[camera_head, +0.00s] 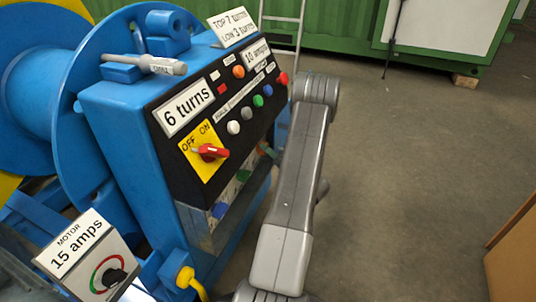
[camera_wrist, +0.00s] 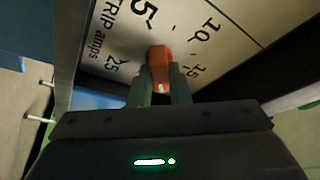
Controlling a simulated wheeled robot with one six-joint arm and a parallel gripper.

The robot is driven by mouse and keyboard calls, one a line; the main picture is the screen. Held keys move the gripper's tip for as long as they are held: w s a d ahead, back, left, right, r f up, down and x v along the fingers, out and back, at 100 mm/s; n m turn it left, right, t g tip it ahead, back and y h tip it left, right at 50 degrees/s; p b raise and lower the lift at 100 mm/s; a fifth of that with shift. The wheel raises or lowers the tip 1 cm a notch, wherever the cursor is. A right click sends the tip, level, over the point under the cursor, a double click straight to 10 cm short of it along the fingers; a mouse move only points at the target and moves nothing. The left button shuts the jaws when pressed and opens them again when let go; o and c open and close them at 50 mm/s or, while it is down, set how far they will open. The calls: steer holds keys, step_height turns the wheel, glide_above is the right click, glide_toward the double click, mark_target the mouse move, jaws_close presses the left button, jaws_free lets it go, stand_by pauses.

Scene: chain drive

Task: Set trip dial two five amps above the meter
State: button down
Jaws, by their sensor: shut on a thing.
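The trip dial's orange-red knob (camera_wrist: 159,57) is in the wrist view, on a pale plate (camera_wrist: 240,50) marked "TRIP amps". The numbers 5, 10, 15 and 25 show around it. My gripper (camera_wrist: 160,84) is shut on the knob, one finger on each side. A small white mark shows on the knob's near side, between the fingers, pointing down the picture between 25 and 15. My gripper hides the scale there. In the head view, the motor meter (camera_head: 73,248) reads "15 amps" and a panel sign (camera_head: 257,55) reads "10 amps". My gripper is out of sight there.
The blue console (camera_head: 120,125) has a red OFF/ON switch (camera_head: 210,152), coloured buttons and a "6 turns" display (camera_head: 186,108). The motor box has a black knob (camera_head: 115,277). A blue drum (camera_head: 40,90) stands left. The floor at right is open, with a brown box (camera_head: 515,255).

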steer(key=n+y, duration=0.1)
steer(key=n, duration=0.2)
steer(key=n+g+y, duration=0.1)
steer(key=n, duration=0.2)
steer(key=shift+f, duration=0.15)
steer(key=shift+n+g+y, duration=0.6)
steer(key=shift+n, duration=0.85)
steer(key=shift+n+g+y, duration=0.6)
steer(key=shift+n, duration=1.15)
steer(key=c, duration=1.6)
jaws_free()
steer(key=shift+c, duration=0.2)
steer(key=p+v, duration=0.3)
steer(key=v, duration=1)
steer(key=shift+d, duration=0.45)
steer(key=shift+o, duration=0.4)
steer(key=shift+f, duration=0.15)
